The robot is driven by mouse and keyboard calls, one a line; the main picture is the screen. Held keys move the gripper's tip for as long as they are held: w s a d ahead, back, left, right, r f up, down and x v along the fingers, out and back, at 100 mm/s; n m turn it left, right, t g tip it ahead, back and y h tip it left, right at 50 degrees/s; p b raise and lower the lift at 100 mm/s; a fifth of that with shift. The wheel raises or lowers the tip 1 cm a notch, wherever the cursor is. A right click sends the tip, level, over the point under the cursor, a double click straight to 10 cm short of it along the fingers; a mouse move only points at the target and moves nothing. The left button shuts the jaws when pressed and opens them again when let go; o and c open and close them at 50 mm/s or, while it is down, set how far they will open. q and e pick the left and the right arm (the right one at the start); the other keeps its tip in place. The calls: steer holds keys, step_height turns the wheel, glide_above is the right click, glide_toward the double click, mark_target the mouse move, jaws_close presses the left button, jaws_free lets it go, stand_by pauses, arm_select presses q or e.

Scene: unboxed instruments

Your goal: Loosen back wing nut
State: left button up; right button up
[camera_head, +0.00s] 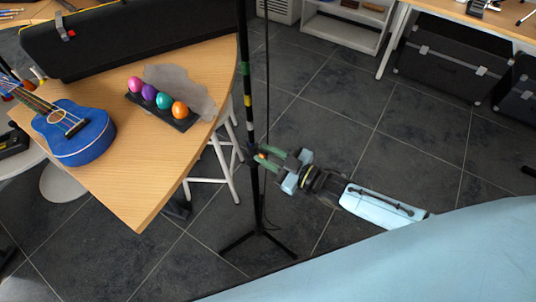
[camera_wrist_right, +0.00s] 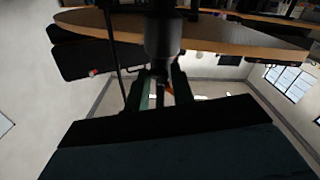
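A black stand pole (camera_head: 247,100) with coloured bands rises from a tripod base in the head view. A small orange part (camera_head: 262,156), perhaps the wing nut, shows at the pole's clamp. My right gripper (camera_head: 268,158) comes in from the right at this height, its green-edged fingers on either side of the orange part. In the right wrist view the fingers (camera_wrist_right: 162,88) stand apart, with a dark part and a bit of orange between them. Whether they touch it I cannot tell. My left gripper is out of view.
A wooden table (camera_head: 140,205) at the left holds a blue ukulele (camera_head: 75,133), a rack of coloured eggs (camera_head: 163,112) and a long black case (camera_head: 130,38). A white stool stands below. Black cases (camera_head: 445,70) sit under a back-right bench. The floor between is clear.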

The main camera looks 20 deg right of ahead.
jaws_close()
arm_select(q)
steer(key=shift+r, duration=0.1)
arm_select(e)
steer(key=m+p, duration=0.1)
steer(key=m, duration=0.1)
steer(key=shift+r+m, duration=0.1)
steer(key=shift+m, duration=0.2)
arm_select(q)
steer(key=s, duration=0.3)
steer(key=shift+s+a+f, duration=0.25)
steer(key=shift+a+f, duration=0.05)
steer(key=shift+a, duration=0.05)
arm_select(e)
steer(key=shift+m, duration=1.1)
steer(key=shift+o, duration=2.1)
jaws_free()
